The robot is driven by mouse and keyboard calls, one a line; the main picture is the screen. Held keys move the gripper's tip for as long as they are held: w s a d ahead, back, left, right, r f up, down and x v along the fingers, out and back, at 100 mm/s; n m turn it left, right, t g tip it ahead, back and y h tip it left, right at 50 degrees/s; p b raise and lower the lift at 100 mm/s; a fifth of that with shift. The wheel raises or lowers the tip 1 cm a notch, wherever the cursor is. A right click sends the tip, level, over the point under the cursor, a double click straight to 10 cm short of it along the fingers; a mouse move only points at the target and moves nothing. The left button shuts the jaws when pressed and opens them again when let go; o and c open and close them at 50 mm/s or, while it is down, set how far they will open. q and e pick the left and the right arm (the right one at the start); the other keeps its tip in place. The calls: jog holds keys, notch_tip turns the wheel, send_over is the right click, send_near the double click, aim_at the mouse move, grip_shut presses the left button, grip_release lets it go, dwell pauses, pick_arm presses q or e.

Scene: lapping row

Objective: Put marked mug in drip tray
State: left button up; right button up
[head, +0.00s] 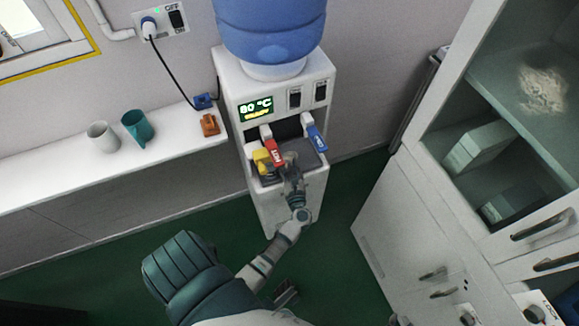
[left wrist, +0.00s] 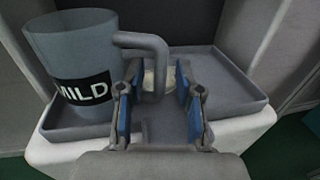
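In the left wrist view a grey-blue mug (left wrist: 80,55) with a black label reading "MILD" stands upright at the left end of the drip tray (left wrist: 235,85). Its handle reaches right, between the fingers of my left gripper (left wrist: 157,85). The fingers are open, with a gap showing on both sides of the handle. In the head view my left gripper (head: 289,163) is over the drip tray (head: 312,160), below the taps.
The dispenser (head: 228,70) has a red tap (head: 273,148) and a blue tap (head: 316,138) close above the gripper. A white mug (head: 102,137) and a teal mug (head: 137,128) stand on the shelf (head: 60,170) at left. A cabinet (head: 395,225) stands at right.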

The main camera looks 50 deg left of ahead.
pick_arm(q)
jog(key=shift+s+d, duration=0.1)
jog(key=shift+d, duration=0.1)
jog(key=v, duration=1.1)
jog(key=w+d+r+m+t+h, duration=0.2)
jog(key=d+r+m+t+h, duration=0.35)
jog(key=m, duration=0.75)
jog(key=w+d+r+m+t+h, duration=0.1)
jog(key=d+r+m+t+h, duration=0.25)
jog(key=d+m+h, duration=0.65)
jog(key=s+d+f+m+g+h, duration=0.2)
jog(key=s+f+m+g+h, duration=0.15)
jog(key=m, duration=1.25)
jog(key=s+a+f+m+g+y, duration=0.2)
jog(key=s+f+m+g, duration=0.2)
jog(key=s+m, duration=0.5)
jog(key=shift+m+g, duration=0.7)
jog(key=shift+g, duration=0.35)
pick_arm(e)
jog(key=shift+s+d+f+g, duration=0.1)
jog(key=shift+s+f+g, duration=0.2)
jog(key=shift+s, duration=0.15)
